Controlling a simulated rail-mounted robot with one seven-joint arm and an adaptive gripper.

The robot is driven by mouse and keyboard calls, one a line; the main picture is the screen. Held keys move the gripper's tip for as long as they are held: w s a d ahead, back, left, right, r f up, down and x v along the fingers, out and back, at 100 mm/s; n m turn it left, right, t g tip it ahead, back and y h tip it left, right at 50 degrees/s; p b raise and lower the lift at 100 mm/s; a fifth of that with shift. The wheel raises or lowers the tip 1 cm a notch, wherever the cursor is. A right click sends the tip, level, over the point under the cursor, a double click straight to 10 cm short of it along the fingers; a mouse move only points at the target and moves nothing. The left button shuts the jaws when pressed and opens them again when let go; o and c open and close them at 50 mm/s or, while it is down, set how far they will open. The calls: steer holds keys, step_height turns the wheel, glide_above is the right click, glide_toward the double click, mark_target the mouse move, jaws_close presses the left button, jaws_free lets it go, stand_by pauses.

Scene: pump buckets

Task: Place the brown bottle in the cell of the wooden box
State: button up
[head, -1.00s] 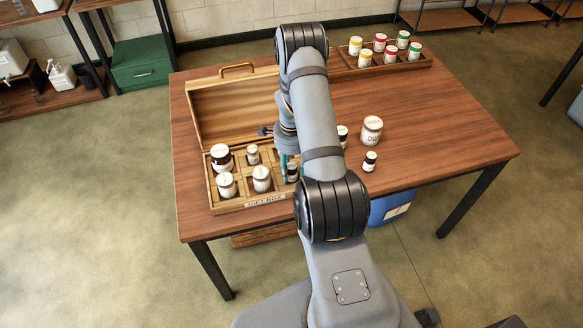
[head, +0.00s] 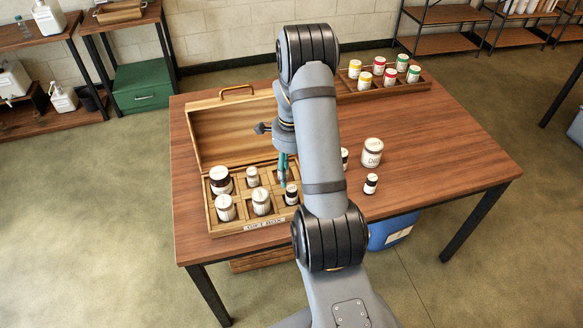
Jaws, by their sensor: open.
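The wooden box (head: 213,220) stands with its lid open near the table's left front edge, its cells holding several jars and bottles. A small dark brown bottle (head: 291,196) with a white cap stands upright in the box's right front part. My gripper (head: 283,178) is open, just above and behind that bottle, with its teal finger pointing down. The gap between finger and bottle is too small to judge exactly. My arm hides part of the box's right side and the area beside it.
A small dark bottle (head: 371,184) and a larger white jar (head: 372,152) stand on the table right of my arm. Another bottle (head: 345,158) is partly hidden by the arm. A tray (head: 425,86) of several coloured jars is at the back. The table's right side is clear.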

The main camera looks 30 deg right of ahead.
mark_target(292, 188)
steer(key=shift+r, duration=1.55)
step_height(292, 188, down, 13)
steer(key=shift+r+p, duration=0.1)
steer(key=shift+p, duration=1)
steer(key=shift+r+b, duration=0.4)
steer(key=shift+r, duration=1.6)
